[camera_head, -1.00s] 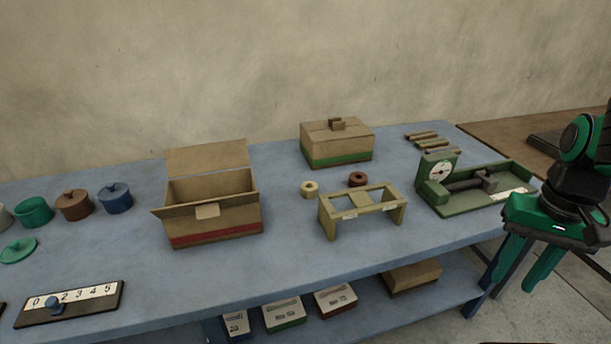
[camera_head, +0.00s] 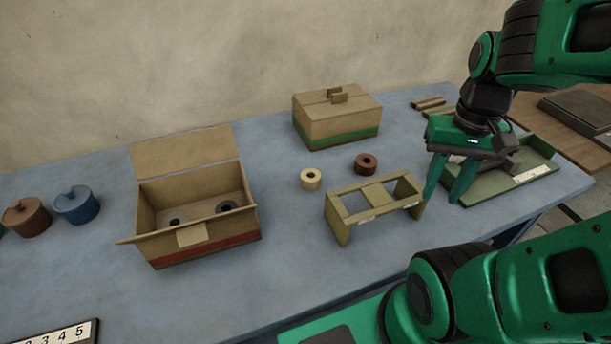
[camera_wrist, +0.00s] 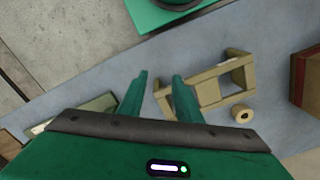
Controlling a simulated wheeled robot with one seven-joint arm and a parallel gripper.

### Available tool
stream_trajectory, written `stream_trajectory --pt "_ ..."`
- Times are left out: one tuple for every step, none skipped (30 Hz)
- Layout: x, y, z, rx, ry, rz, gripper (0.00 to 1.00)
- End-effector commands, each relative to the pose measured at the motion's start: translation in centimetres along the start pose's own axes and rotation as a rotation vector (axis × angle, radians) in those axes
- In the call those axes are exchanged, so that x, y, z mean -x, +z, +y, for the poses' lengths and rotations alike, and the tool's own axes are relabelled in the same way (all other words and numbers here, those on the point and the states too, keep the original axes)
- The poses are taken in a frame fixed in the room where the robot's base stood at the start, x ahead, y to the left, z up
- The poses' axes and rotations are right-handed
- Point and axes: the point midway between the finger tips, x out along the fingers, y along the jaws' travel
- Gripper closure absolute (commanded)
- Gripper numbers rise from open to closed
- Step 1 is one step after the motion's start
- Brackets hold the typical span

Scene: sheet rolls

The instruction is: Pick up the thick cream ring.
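The thick cream ring (camera_head: 311,179) lies on the blue table, between the open box and the brown ring, just behind the left end of the olive stand. It also shows in the wrist view (camera_wrist: 241,115), right of my fingers and beyond the stand.
The olive two-opening stand (camera_head: 374,193) stands in front of the rings. A brown ring (camera_head: 366,163) sits behind it. An open box (camera_head: 209,243) is at left, a closed box (camera_head: 337,125) behind. The green scale tray (camera_head: 532,172) is at right.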

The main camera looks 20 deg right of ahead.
Motion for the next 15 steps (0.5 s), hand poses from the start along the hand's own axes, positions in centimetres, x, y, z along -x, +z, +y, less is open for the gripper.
stream_trajectory --pt "0.0 0.0 0.0 0.000 0.000 0.000 0.69" --pt "0.0 0.0 0.0 0.000 0.000 0.000 0.69" --pt "0.0 0.0 0.0 0.000 0.000 0.000 0.69" --pt "0.0 0.0 0.0 0.000 0.000 0.000 0.69" --pt "0.0 0.0 0.0 0.000 0.000 0.000 0.62" --pt "0.1 0.2 0.1 0.006 -0.001 0.002 0.52" --pt "0.5 0.7 0.4 0.016 -0.006 0.009 0.45" --pt "0.6 0.7 0.4 0.032 -0.007 0.012 0.38" --pt "0.7 0.4 0.1 0.066 -0.006 0.013 0.36" --pt "0.8 0.0 -0.1 0.106 -0.004 0.014 0.36" --pt "0.9 -0.6 -0.4 0.156 -0.004 0.012 0.36" --pt "1.0 -1.4 -1.0 0.232 -0.003 0.010 0.36" --pt "1.1 -2.1 -1.6 0.300 -0.001 0.009 0.36" --pt "1.2 -2.8 -2.3 0.377 0.000 0.009 0.36" --pt "1.5 -3.8 -3.3 0.490 0.002 0.010 0.36"
